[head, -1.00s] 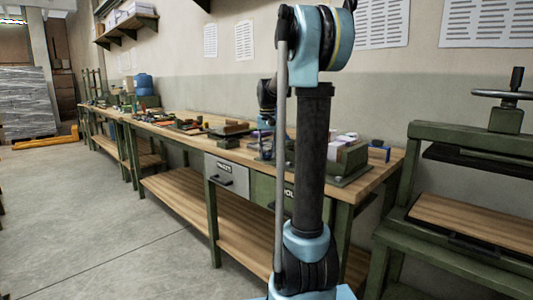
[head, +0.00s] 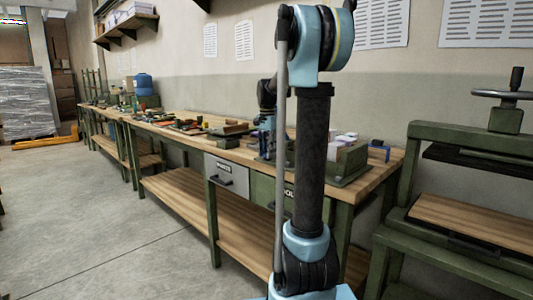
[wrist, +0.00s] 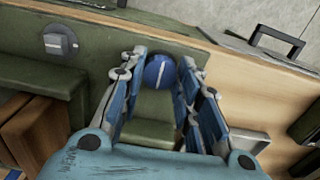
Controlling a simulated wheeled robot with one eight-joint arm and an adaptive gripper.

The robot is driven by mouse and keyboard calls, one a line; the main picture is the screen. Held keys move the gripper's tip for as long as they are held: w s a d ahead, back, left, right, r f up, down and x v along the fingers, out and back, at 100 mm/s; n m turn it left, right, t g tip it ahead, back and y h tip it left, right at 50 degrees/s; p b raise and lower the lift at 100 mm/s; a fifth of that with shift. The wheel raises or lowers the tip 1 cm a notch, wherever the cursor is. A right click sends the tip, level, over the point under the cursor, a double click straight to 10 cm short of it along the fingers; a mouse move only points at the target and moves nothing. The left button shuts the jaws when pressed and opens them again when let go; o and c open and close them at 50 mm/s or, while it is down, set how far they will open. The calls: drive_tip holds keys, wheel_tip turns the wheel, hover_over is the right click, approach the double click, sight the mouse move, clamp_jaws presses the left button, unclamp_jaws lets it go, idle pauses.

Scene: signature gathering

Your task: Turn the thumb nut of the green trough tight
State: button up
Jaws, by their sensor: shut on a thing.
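In the wrist view a round blue thumb nut (wrist: 158,72) with a pale line across its face sits between the fingertips of my gripper (wrist: 161,80). The blue-padded fingers are closed on its two sides. A green block (wrist: 150,112), seemingly part of the green trough, shows between the fingers below the nut. In the head view the green trough (head: 349,164) stands at the near end of the bench, partly behind my arm.
A grey knob (wrist: 60,43) sits on a green plate left of the fingers in the wrist view. The wooden bench (head: 165,133) carries several tools and blocks. A green press (head: 450,140) with a handwheel stands at the right.

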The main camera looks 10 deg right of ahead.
drive_tip(key=shift+w, duration=0.1)
idle(0.5)
drive_tip(key=o, duration=1.1)
drive_tip(key=shift+r, duration=0.15)
wheel_tip(320, 180, up, 12)
drive_tip(key=shift+f, duration=0.2)
